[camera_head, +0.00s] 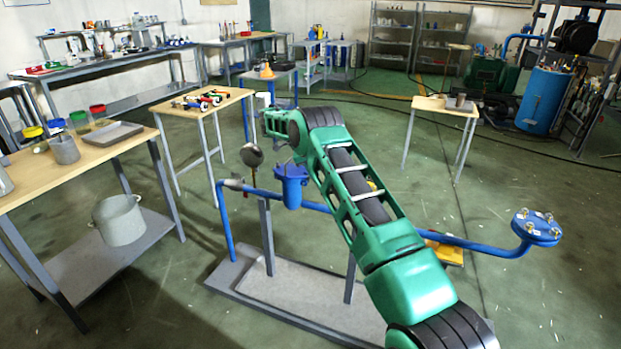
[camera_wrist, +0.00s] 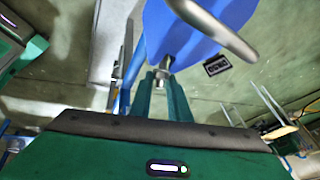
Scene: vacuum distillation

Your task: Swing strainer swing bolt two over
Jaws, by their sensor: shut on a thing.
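The blue strainer (camera_head: 291,188) sits on a blue pipe run (camera_head: 340,207), partly behind my arm. In the wrist view its blue body (camera_wrist: 185,35) fills the top middle, with a grey metal bar (camera_wrist: 212,25) crossing in front of it. My gripper (camera_wrist: 162,82) is at the strainer's edge, its green fingers shut on a small silver swing bolt (camera_wrist: 163,74). Only a short part of the bolt shows between the fingers. I cannot tell which numbered bolt it is.
A round dark disc (camera_head: 251,155) stands left of the strainer. The blue pipe ends in a bolted flange (camera_head: 537,226) at the right. A grey base frame (camera_head: 300,297) lies below. Benches with pots (camera_head: 120,220) and tools (camera_head: 207,98) stand left.

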